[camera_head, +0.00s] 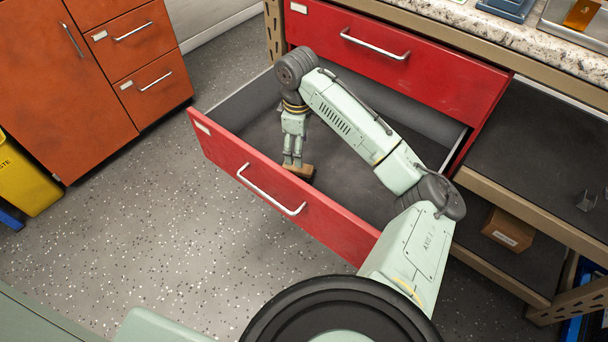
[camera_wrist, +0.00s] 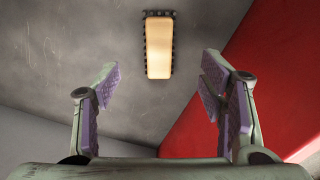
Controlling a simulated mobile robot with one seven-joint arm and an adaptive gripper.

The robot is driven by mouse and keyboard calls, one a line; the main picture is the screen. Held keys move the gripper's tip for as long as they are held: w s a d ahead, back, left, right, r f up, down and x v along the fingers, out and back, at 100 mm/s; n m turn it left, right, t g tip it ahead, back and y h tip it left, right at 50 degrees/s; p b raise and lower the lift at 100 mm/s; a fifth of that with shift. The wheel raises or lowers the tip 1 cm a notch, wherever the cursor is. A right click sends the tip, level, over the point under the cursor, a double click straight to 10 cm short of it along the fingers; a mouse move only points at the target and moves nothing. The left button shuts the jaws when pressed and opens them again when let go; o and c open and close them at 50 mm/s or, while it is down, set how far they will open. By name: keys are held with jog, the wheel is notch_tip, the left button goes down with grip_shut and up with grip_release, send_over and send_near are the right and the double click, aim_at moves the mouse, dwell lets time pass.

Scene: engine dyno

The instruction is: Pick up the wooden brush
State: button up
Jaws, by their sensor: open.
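The wooden brush (camera_head: 299,171) lies on the dark floor of the open red drawer (camera_head: 270,205), close to the inside of its front panel. In the wrist view the brush (camera_wrist: 158,46) is a pale wooden block with dark bristles showing around its edges. It lies ahead of the fingertips and between their lines. My gripper (camera_head: 292,163) points down into the drawer, just above or beside the brush. In the wrist view my gripper (camera_wrist: 161,88) is open, with purple pads apart and nothing between them. I cannot tell the exact gap to the brush.
The drawer's red front panel stands close on the right in the wrist view. A shut red drawer (camera_head: 400,55) is above the open one. A cardboard box (camera_head: 508,230) sits on a lower shelf at right. Orange cabinets (camera_head: 70,95) stand at left, with clear speckled floor between.

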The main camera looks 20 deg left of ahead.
aim_at(298, 170)
jog(key=f, duration=0.3)
jog(key=f+p, duration=0.1)
jog(key=f, duration=0.5)
jog(key=shift+a+f, duration=0.25)
jog(key=shift+f, duration=0.05)
jog(key=c, duration=1.4)
